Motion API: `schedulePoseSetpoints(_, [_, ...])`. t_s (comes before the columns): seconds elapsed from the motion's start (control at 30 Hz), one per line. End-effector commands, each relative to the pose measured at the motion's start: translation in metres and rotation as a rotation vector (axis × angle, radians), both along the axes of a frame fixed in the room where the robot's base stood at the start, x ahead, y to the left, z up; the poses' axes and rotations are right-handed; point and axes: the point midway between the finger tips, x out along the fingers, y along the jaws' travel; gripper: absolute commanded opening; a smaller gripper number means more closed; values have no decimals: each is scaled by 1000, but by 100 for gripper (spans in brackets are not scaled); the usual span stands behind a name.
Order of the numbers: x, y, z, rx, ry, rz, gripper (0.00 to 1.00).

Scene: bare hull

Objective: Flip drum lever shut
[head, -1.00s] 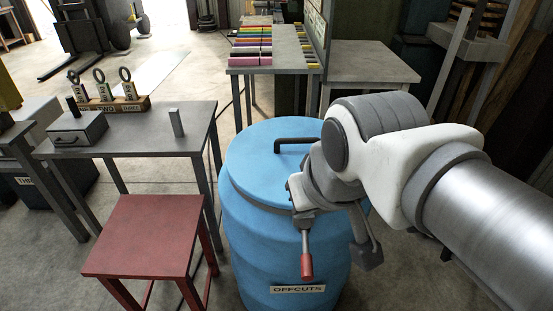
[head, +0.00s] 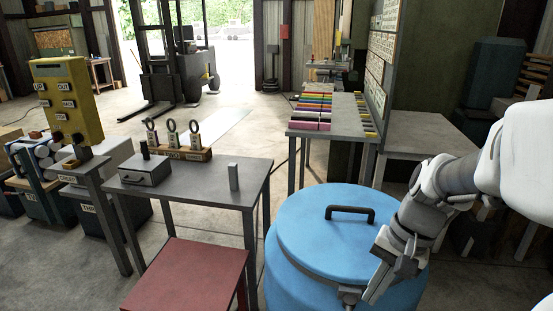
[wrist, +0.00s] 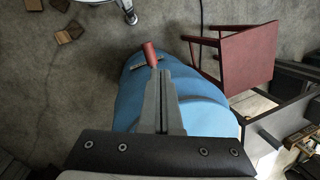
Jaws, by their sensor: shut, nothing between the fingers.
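The blue drum (head: 310,240) stands upright with its blue lid (head: 320,225) on; a black handle (head: 350,211) is on top. The metal part of the drum lever (head: 348,297) shows at the near rim, cut off by the bottom edge of the head view. Its red grip (wrist: 150,53) shows in the wrist view, just past my fingertips. My gripper (head: 376,288) is at the near right rim, pointing down, fingers together and empty. In the wrist view my gripper (wrist: 160,75) overlaps the drum (wrist: 128,100). I cannot tell whether it touches the lever.
A red stool (head: 190,275) stands left of the drum. Behind it is a grey table (head: 215,185) with a metal box (head: 145,175) and a key rack (head: 180,153). Another table (head: 330,120) with coloured strips is behind the drum. Open floor lies further back.

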Motion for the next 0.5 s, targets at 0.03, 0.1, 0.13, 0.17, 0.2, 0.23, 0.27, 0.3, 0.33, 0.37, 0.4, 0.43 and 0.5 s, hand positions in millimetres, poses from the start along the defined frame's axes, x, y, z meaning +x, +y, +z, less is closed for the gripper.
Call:
schedulePoseSetpoints(0.03, [0, -11, -11, 41, 38, -83, 0])
schedulePoseSetpoints(0.1, [-1, -23, -22, 96, 82, -191, 0])
schedulePoseSetpoints(0.13, [-1, -29, -27, 121, 100, -236, 0])
schedulePoseSetpoints(0.17, [-1, -34, -32, 143, 118, -281, 0])
schedulePoseSetpoints(0.2, [-2, -41, -38, 176, 142, -343, 0])
schedulePoseSetpoints(0.23, [-3, -46, -43, 201, 158, -389, 0])
schedulePoseSetpoints(0.27, [-4, -52, -48, 225, 174, -435, 0])
schedulePoseSetpoints(0.3, [-5, -59, -55, 257, 197, -498, 0])
schedulePoseSetpoints(0.33, [-6, -65, -60, 282, 214, -543, 0])
schedulePoseSetpoints(0.37, [-7, -70, -65, 307, 229, -588, 0])
schedulePoseSetpoints(0.4, [-9, -78, -72, 340, 249, -650, 0])
schedulePoseSetpoints(0.43, [-10, -84, -77, 364, 264, -694, 0])
schedulePoseSetpoints(0.5, [-14, -96, -87, 419, 296, -793, 0])
